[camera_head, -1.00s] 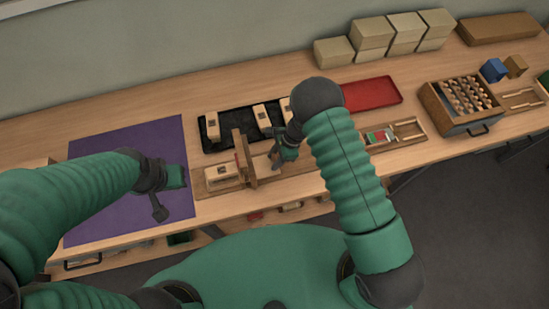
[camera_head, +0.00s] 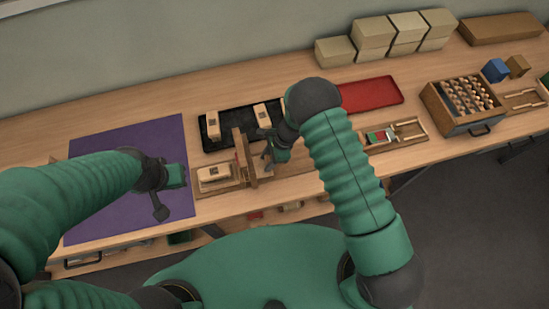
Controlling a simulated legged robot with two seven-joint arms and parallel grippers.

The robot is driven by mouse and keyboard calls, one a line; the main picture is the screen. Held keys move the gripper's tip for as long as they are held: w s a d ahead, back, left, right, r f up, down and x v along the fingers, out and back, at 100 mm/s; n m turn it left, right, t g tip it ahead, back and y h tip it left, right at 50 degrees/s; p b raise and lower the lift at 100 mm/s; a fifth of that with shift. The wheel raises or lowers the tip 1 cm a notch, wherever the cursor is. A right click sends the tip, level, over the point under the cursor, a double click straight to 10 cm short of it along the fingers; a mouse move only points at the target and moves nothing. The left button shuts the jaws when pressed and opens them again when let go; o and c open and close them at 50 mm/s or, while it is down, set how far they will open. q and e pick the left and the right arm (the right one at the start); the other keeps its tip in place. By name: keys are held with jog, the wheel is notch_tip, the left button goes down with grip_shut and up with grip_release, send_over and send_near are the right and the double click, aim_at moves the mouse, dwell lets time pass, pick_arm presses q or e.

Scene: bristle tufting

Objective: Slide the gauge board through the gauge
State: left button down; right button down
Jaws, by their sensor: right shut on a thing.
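The gauge (camera_head: 239,150) is an upright wooden plate standing on a long wooden base (camera_head: 300,162) at the front of the table. A pale gauge board (camera_head: 213,173) with a dark square mark shows on the base at the left of the upright. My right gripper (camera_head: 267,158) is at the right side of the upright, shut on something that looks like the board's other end. The upright and my fingers hide that part. My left gripper (camera_head: 160,207) hangs over the purple mat (camera_head: 125,145); its fingers are too small to read.
A black tray (camera_head: 228,125) with pale blocks lies behind the gauge. A red tray (camera_head: 372,94), a small wooden holder (camera_head: 408,139) and a wooden box with rows of pegs (camera_head: 432,103) stand to the right. Cardboard boxes (camera_head: 370,38) line the back.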

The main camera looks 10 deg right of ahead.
jog(key=shift+w+a+r, duration=0.1)
jog(key=shift+a, duration=0.8)
jog(key=c, duration=0.9)
grip_release()
jog(key=b+v, duration=0.1)
jog(key=v, duration=1.5)
jog(key=shift+r+b, duration=0.3)
